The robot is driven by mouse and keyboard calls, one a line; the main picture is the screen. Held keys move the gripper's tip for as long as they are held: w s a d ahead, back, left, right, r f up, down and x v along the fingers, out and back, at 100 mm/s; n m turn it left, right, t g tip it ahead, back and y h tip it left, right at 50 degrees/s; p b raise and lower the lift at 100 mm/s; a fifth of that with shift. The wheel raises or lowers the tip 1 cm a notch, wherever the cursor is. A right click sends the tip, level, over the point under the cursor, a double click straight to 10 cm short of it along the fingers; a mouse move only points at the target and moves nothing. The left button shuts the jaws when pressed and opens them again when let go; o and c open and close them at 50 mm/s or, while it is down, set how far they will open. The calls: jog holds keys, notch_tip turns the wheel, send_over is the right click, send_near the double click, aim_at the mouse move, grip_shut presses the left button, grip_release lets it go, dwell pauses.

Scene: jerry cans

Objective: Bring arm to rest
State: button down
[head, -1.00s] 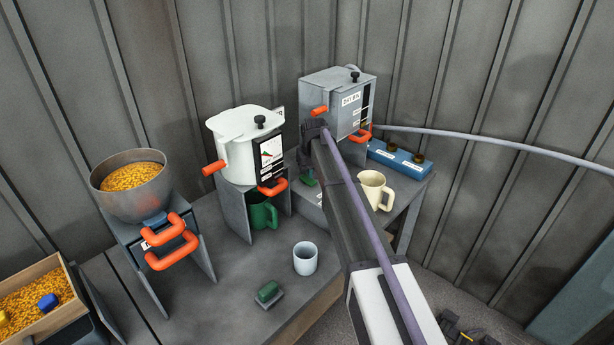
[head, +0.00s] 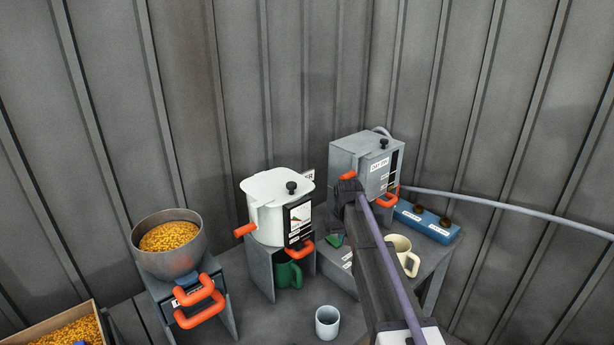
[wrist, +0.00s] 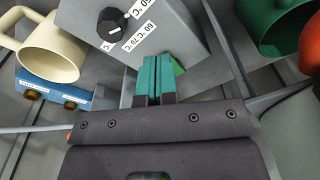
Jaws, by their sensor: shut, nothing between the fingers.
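My gripper shows in the wrist view (wrist: 155,78), its two teal fingers pressed together with nothing between them. The fingertips lie in front of a grey box with a black knob (wrist: 111,22) and temperature labels.
A cream mug (head: 399,246) and a blue block (head: 428,222) stand right of my arm. The white can (head: 268,205), green mug (head: 288,274), pale cup (head: 327,322) and bowl of yellow pellets (head: 150,262) are to the left. A hose (head: 500,203) runs right along the wall.

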jog(key=s+r+p, duration=0.4)
jog(key=s, duration=1.1)
jog(key=s+r+g+p, duration=0.1)
jog(key=s+r+p, duration=0.2)
jog(key=s, duration=1.2)
jog(key=shift+s+r+m+p, duration=0.3)
jog(key=shift+s+r+p, duration=0.1)
jog(key=shift+r, duration=0.5)
